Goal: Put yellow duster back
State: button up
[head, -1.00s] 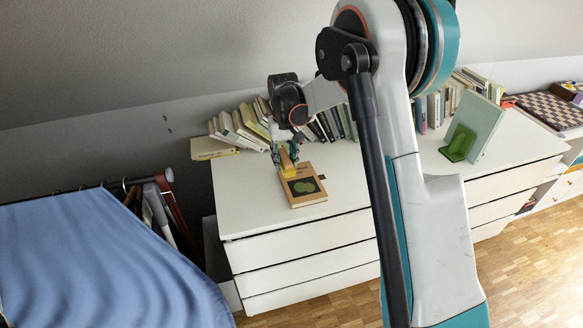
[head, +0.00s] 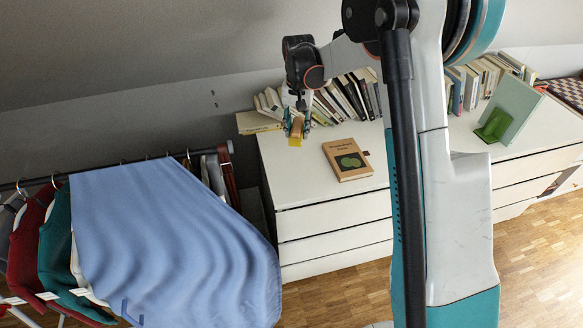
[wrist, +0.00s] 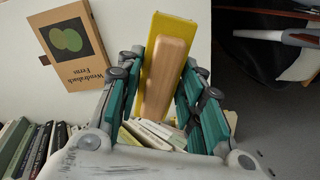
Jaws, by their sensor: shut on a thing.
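The yellow duster (wrist: 174,28) has a wooden block handle (wrist: 165,80) on a yellow pad. My gripper (wrist: 162,75) is shut on it, with green-sided fingers on both sides of the handle. In the head view the duster (head: 296,141) is small and partly hidden by my gripper (head: 297,125). It is over the back left part of the white dresser top (head: 300,180), in front of the book row. I cannot tell whether the duster touches the surface.
A brown book (head: 347,159) lies flat to the right of my gripper. A row of leaning books (head: 340,97) stands behind, with a flat yellowish book (head: 256,122) at its left end. A clothes rack with a blue cloth (head: 165,235) stands left of the dresser. The dresser's front left top is clear.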

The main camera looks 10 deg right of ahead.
aim_at(296, 170)
notch_tip(296, 170, down, 17)
jog(key=b, duration=0.4)
jog(key=shift+r+b, duration=0.15)
jog(key=shift+b, duration=0.2)
jog(key=shift+f, duration=0.2)
jog(key=o, duration=1)
jog(key=shift+r, duration=0.1)
jog(key=shift+o, duration=0.2)
